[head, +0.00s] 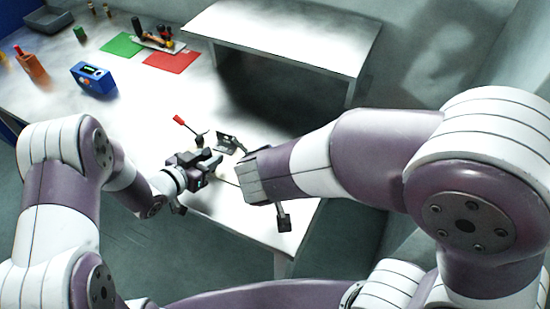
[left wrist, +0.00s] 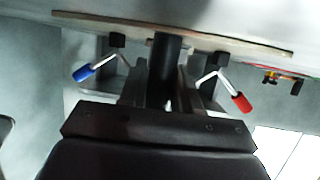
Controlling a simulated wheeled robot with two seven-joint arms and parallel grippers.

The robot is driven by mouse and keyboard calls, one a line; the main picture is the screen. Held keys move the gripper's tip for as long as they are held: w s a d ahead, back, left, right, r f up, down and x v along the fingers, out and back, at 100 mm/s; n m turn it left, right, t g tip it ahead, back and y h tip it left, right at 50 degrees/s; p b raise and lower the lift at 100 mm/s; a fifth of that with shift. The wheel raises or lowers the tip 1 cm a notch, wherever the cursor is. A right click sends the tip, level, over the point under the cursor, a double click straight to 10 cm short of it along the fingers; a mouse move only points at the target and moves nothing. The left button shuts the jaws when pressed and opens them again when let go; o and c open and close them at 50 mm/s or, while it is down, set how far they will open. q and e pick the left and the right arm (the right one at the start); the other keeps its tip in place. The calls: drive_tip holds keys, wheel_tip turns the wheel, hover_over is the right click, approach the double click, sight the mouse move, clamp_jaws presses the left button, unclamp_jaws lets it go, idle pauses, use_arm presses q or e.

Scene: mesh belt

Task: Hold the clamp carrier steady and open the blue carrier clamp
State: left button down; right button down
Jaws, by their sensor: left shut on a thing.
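The clamp carrier shows in the left wrist view as a pale board (left wrist: 200,36) with a dark post (left wrist: 164,72) at its middle. The blue carrier clamp (left wrist: 84,73) sits left of the post, its bent metal lever slanting down to a blue grip. My left gripper (head: 207,164) is shut on the carrier at the post; it also fills the bottom of the left wrist view (left wrist: 162,105). In the head view I cannot make out the blue grip. My right gripper (head: 254,183) is beside the left one, its two fingers spread wide and nothing seen between them.
A red-handled clamp (left wrist: 241,102) is right of the post; its grip also shows in the head view (head: 179,119). A raised white shelf (head: 285,35) stands behind. A blue box (head: 93,79), green mat (head: 121,45) and red mat (head: 171,61) lie farther back on the white table (head: 140,105).

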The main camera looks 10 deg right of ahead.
use_arm(q)
drive_tip(key=c, duration=0.7)
unclamp_jaws()
